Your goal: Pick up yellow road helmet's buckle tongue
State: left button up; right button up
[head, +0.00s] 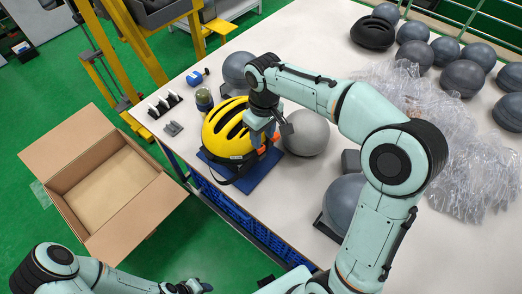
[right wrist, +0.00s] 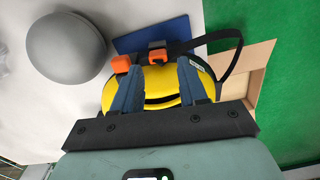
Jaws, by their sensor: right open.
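The yellow helmet (head: 226,130) sits on a blue mat (head: 262,173) near the table edge; it also shows in the right wrist view (right wrist: 153,84). Two small orange pieces show: one (right wrist: 121,64) at the tip of my left-hand finger, one (right wrist: 158,57) between the fingers, beside a grey piece. I cannot tell which is the buckle tongue, or whether a finger touches one. My right gripper (right wrist: 155,68) is open, over the helmet's strap side. My left gripper (head: 192,286) is low at the bottom edge, its jaws unclear.
A grey ball (head: 306,133) stands close right of the helmet, and another (head: 238,68) behind it. An open cardboard box (head: 100,180) is on the floor to the left. Clear plastic wrap (head: 465,150) and several grey balls cover the table's right side.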

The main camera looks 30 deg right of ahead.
aim_at(261, 152)
jog(key=shift+w+f, duration=0.2)
jog(key=shift+f, duration=0.85)
jog(key=shift+w+f, duration=0.15)
jog(key=shift+f, duration=0.85)
jog(key=shift+w+f, duration=0.2)
jog(key=shift+f, duration=0.85)
jog(key=c, duration=0.6)
